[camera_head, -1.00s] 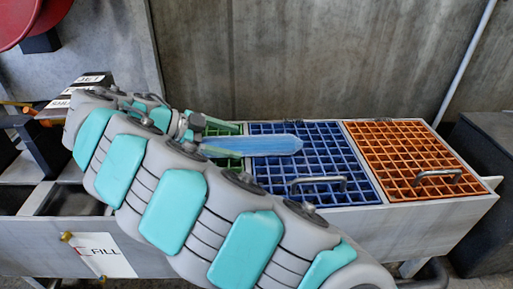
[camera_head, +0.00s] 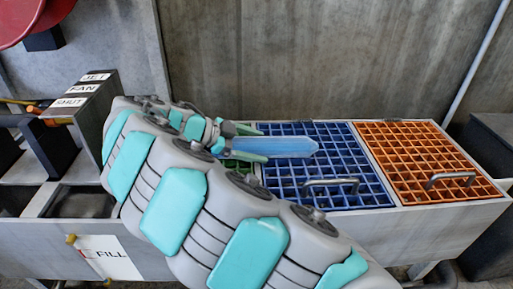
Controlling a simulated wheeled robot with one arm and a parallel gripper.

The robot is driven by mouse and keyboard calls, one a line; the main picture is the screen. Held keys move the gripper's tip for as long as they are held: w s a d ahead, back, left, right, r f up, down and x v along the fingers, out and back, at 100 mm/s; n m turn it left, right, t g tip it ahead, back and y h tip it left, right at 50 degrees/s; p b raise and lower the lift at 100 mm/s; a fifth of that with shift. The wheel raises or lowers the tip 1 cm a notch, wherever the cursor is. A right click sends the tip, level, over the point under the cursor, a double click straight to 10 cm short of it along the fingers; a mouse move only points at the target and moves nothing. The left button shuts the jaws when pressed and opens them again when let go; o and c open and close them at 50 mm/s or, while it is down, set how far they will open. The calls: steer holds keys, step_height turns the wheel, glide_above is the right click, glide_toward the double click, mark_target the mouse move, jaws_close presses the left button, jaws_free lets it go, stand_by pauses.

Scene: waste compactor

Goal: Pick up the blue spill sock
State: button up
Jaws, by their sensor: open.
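The blue spill sock (camera_head: 285,146) is a long, light-blue piece with a pointed right end. It lies across the blue grid lid (camera_head: 322,170), its left part reaching over the green grid. My gripper (camera_head: 250,143) is open at the sock's left end, with one greenish finger on the far side and one on the near side. The sock's left end lies between the fingers, partly hidden by my gripper. Whether the fingers touch it cannot be told.
An orange grid lid (camera_head: 425,160) with a metal handle is at the right. A metal handle (camera_head: 330,183) stands on the blue lid near the sock. A wall (camera_head: 320,60) rises behind. Labelled controls (camera_head: 85,90) and a FILL plate (camera_head: 105,256) are at the left.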

steer(key=shift+w+a, duration=0.2)
steer(key=shift+a, duration=0.15)
steer(key=shift+c, duration=1)
steer(key=shift+w, duration=0.1)
steer(key=c, duration=1)
steer(key=shift+r, duration=0.15)
